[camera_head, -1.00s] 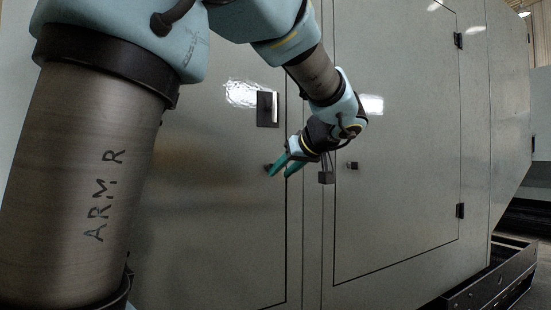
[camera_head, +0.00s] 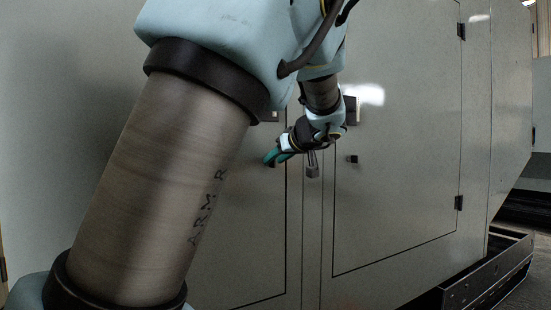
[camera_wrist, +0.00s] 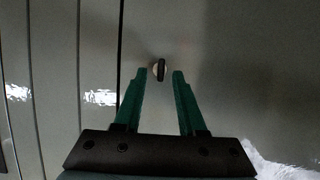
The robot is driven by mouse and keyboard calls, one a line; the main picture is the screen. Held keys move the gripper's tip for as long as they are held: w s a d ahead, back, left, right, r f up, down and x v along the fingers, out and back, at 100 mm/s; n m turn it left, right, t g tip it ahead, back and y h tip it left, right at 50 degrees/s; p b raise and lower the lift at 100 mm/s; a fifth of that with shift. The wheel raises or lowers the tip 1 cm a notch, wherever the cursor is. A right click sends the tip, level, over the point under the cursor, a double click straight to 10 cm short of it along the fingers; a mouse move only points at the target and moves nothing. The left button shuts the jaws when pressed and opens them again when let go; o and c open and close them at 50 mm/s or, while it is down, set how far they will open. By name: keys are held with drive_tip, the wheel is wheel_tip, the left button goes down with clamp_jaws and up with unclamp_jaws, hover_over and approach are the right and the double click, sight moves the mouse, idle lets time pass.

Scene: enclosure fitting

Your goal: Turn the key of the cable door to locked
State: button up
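The key (camera_wrist: 161,70) shows in the wrist view as a small dark upright tab on a pale round lock. It sits between the tips of my gripper (camera_wrist: 159,74), with a gap on each side. My gripper's two green fingers are open and hold nothing. In the head view my gripper (camera_head: 270,158) is at the free edge of the left door (camera_head: 250,235), low beside the seam, and the fingers hide the key there. I cannot tell from the views which door is named the cable door.
The right door (camera_head: 400,200) has a small dark knob (camera_head: 352,160) near its left edge and hinges (camera_head: 459,202) on its right. A dark handle plate (camera_head: 352,110) is partly behind my arm. A black open tray (camera_head: 490,270) juts out at lower right.

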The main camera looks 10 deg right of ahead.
drive_tip(key=shift+w+a+f, duration=0.1)
drive_tip(key=shift+w+f, duration=0.05)
drive_tip(key=shift+w, duration=0.2)
clamp_jaws()
idle(0.5)
